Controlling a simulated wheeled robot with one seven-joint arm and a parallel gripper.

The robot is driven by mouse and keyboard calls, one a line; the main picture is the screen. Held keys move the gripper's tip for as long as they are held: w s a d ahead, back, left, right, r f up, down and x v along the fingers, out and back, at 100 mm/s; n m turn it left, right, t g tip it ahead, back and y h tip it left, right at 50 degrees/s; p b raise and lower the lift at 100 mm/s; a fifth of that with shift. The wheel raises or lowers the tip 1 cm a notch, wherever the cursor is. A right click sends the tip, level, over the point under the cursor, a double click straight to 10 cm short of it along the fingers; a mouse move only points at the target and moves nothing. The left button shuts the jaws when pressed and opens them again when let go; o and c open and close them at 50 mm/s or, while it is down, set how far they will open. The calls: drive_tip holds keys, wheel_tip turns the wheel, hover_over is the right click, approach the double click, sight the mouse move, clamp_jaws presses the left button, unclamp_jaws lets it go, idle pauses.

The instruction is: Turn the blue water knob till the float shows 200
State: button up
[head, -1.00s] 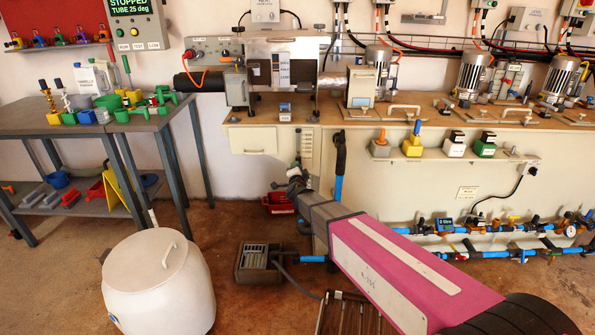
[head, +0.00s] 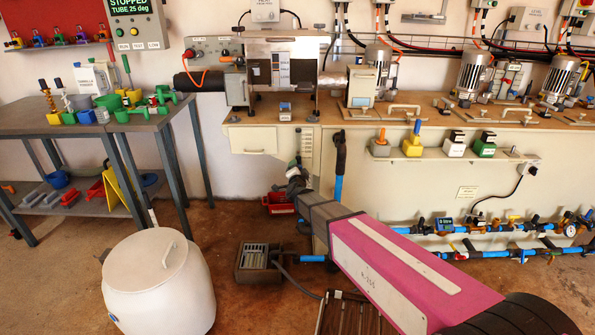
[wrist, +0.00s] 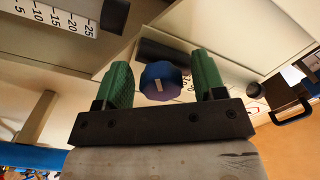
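The blue water knob (wrist: 161,80) shows in the wrist view as a round blue-violet cap with a pale mark on its face. My gripper (wrist: 163,84) has its two green fingers on either side of the knob. They look open, with a narrow gap at each side. In the head view my gripper (head: 295,174) is low at the front of the bench, below a white float scale (head: 307,143). Part of a numbered scale (wrist: 52,16) also shows at the wrist view's upper left. I cannot make out the float or its reading. The knob is hidden in the head view.
A black-handled blue pipe (head: 339,165) stands just right of my gripper. A white lidded drum (head: 158,285) stands at the front left. Open floor lies between the drum and the table.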

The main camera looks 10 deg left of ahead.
drive_tip(key=shift+s, duration=0.1)
drive_tip(key=v, duration=1)
drive_tip(key=shift+s, duration=0.35)
drive_tip(key=shift+w+d, duration=0.1)
drive_tip(key=d+f+n+g, duration=0.3)
drive_tip(key=d+n+g, duration=0.1)
drive_tip(key=d, duration=0.5)
drive_tip(key=d+f+n+g, duration=0.3)
drive_tip(key=d+g, duration=0.1)
drive_tip(key=d, duration=0.5)
drive_tip(key=s+d+g+h, duration=0.1)
drive_tip(key=s+d+g, duration=0.2)
drive_tip(key=d, duration=0.5)
drive_tip(key=s+d+f+n+g+h, duration=0.1)
drive_tip(key=s+d+g+h, duration=0.1)
drive_tip(key=s+d, duration=0.4)
drive_tip(key=s+d+f+g+h, duration=0.1)
drive_tip(key=s+d+g, duration=0.3)
drive_tip(key=d, duration=0.6)
drive_tip(key=shift+s+f, duration=0.15)
drive_tip(key=shift+s, duration=0.25)
